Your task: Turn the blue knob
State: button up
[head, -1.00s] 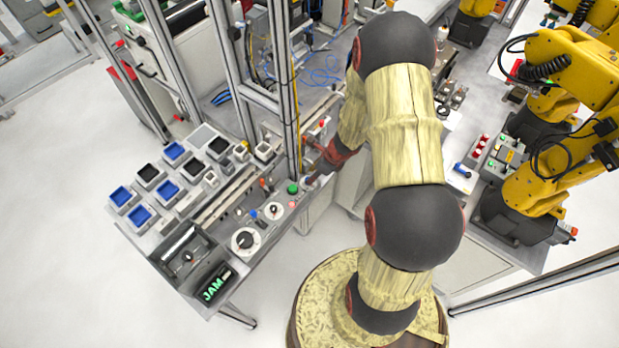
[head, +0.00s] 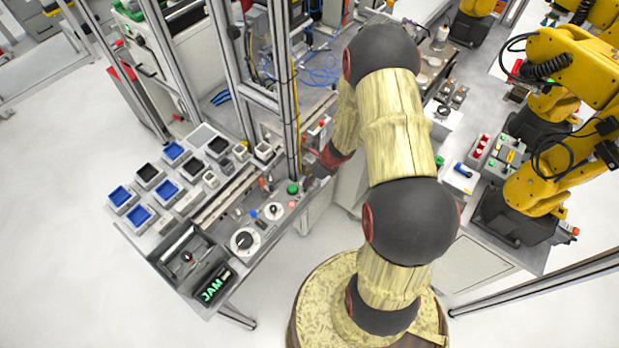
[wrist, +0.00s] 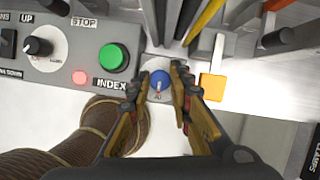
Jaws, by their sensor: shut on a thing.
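The blue knob (wrist: 159,82) is a small round knob with a pale pointer mark, set on a grey panel in the wrist view. My gripper (wrist: 161,74) has one finger on each side of it and is shut on it. Parts of the knob's sides are hidden by the fingers. In the head view my gripper (head: 318,172) is at the right end of the control panel (head: 272,232), and the blue knob cannot be made out there.
A large green button (wrist: 114,57) marked INDEX sits just left of the knob, with a red light (wrist: 79,77) and a black knob (wrist: 38,46) farther left. A yellow block (wrist: 213,87) lies close on the right. An upright metal post (head: 291,100) stands behind my gripper.

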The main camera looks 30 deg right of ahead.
grip_shut()
jog(key=shift+n, duration=0.4)
jog(key=shift+d+r+n+g+y+p, duration=0.1)
jog(key=shift+n+g+y+p, duration=0.3)
jog(key=shift+n+p, duration=0.5)
jog(key=n, duration=0.2)
jog(key=n+g, duration=0.1)
jog(key=shift+w+n+y+p, duration=0.2)
jog(key=shift+n+y+p, duration=0.15)
jog(key=shift+n+y, duration=0.05)
jog(key=shift+n+g, duration=0.5)
jog(key=shift+n, duration=0.7)
jog(key=shift+w+n+g+y+b, duration=0.1)
jog(key=shift+n+g+y+b, duration=0.4)
jog(key=shift+n, duration=1)
jog(key=shift+h, duration=0.3)
jog(key=o, duration=0.6)
grip_release()
jog(key=shift+c, duration=0.2)
